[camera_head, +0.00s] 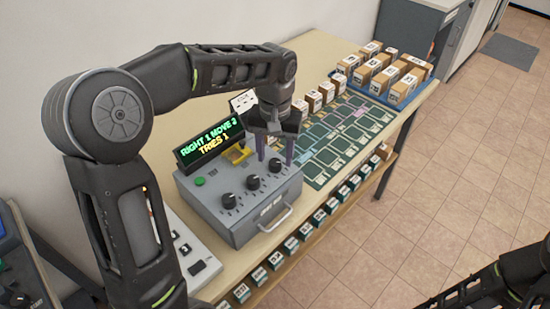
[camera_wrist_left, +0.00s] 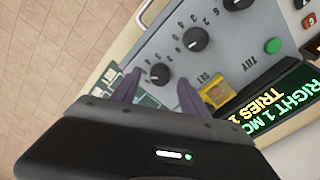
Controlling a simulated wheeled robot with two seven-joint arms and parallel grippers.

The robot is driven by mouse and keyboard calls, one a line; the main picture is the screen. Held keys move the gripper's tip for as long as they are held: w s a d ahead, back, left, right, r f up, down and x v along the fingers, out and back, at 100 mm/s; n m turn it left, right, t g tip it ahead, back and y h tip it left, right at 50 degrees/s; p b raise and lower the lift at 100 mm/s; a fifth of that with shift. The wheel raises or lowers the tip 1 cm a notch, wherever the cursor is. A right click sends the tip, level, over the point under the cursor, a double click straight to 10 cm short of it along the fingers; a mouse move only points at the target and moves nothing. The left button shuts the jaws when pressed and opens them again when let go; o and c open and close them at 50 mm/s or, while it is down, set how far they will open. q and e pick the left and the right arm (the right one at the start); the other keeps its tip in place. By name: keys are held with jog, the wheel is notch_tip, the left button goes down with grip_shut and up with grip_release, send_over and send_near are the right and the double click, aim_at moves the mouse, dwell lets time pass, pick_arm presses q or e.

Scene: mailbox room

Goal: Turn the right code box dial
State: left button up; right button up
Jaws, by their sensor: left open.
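The grey code box (camera_head: 262,218) stands on the table with three black dials on its sloped top. The right dial (camera_head: 275,166) is the one farthest back in the head view. It also shows in the left wrist view (camera_wrist_left: 160,74), with numbers around it. My left gripper (camera_head: 275,148) is open and points down over this dial. In the left wrist view the dial appears between its two purple fingers (camera_wrist_left: 158,91); I see no contact. The middle dial (camera_head: 253,182) and left dial (camera_head: 229,201) are free.
A lit display (camera_head: 208,147) behind the dials reads "RIGHT 1 MOVE", a blurred digit, and "TRIES 1". A yellow part (camera_head: 237,153) and green button (camera_head: 199,181) are close by. A green mat (camera_head: 340,140) and a blue tray (camera_head: 418,99) of boxes lie beyond.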

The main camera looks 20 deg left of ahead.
aim_at(275, 162)
pick_arm(q)
notch_tip(275, 162, up, 6)
jog(key=shift+r, duration=0.1)
dwell(0.6)
